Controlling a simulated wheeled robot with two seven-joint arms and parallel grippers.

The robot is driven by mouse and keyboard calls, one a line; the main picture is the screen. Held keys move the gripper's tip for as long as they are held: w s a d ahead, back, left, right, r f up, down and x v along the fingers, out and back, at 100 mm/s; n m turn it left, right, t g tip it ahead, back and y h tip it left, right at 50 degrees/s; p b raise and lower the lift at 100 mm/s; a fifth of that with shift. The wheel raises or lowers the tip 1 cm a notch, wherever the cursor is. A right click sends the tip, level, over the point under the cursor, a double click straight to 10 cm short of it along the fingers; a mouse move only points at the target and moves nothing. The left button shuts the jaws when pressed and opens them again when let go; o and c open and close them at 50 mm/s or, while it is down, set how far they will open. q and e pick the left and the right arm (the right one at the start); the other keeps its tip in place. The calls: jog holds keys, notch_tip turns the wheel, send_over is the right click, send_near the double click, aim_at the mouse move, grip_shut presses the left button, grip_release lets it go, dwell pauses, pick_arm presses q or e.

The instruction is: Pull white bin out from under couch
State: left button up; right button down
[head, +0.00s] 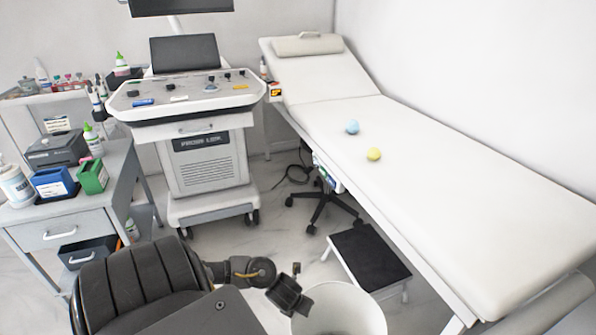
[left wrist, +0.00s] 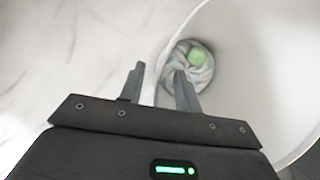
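The white bin (head: 338,312) stands on the floor at the bottom centre of the head view, cut off by the lower edge. It stands to the left of the white couch (head: 430,190), beyond its near side, not visibly beneath it. In the left wrist view the bin (left wrist: 245,80) fills the right side, with a green item and crumpled material at its bottom. My left gripper (left wrist: 158,70) is open. One finger shows over the bin's inside and the other over the floor outside, with the rim between them. Contact cannot be told. My right gripper is out of view.
A black-topped step stool (head: 368,262) stands just behind the bin beside the couch. A wheeled stool base (head: 325,200) is farther back. An ultrasound cart (head: 208,160) and a grey drawer cart (head: 70,228) stand at the left. Blue and yellow balls lie on the couch.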

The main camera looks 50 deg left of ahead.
pick_arm(q)
jog(key=shift+c, duration=0.4)
grip_shut()
jog(key=shift+f, duration=0.1)
dwell(1.1)
